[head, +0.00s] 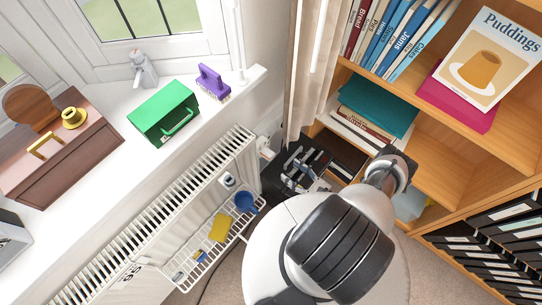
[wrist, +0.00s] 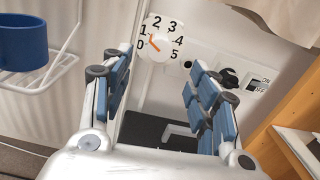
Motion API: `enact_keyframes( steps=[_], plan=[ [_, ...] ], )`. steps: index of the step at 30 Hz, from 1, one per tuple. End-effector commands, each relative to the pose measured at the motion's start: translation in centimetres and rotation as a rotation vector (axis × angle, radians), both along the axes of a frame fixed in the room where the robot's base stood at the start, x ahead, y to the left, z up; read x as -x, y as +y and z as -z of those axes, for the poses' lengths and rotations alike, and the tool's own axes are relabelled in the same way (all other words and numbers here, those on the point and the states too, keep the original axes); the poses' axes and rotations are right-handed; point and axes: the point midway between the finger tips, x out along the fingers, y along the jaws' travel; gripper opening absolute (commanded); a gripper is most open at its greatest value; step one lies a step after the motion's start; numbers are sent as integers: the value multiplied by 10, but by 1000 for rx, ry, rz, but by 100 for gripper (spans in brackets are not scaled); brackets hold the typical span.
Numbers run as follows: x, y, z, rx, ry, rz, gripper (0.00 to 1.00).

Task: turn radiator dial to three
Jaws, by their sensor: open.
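The radiator dial (wrist: 164,40) is a round white face numbered 0 to 5, with an orange pointer lying between 0 and 1, nearer 1. In the head view a white valve (head: 265,147) sticks out at the radiator's right end; its numbers cannot be read there. My gripper (wrist: 158,65) is open and empty, with blue-padded fingers wide apart. The dial shows between and beyond the fingertips, apparently not touched. The white radiator (head: 150,215) stands below the window sill.
A wire rack (head: 187,283) on the radiator holds a blue mug (head: 245,202) and a yellow sponge (head: 220,227). A switch marked ON and OFF (wrist: 259,86) is right of the dial. A wooden bookcase (head: 445,170) stands close on the right; a curtain (head: 305,70) hangs behind.

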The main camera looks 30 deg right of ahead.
Motion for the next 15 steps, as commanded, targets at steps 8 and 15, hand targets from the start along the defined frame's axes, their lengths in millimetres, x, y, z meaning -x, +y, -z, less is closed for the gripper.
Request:
enact_keyframes(
  steps=[8, 15],
  plan=[
    [-51, 20, 1, 1, 0, -8, 54],
    [-87, 33, 1, 0, 1, -5, 54]
  ],
)
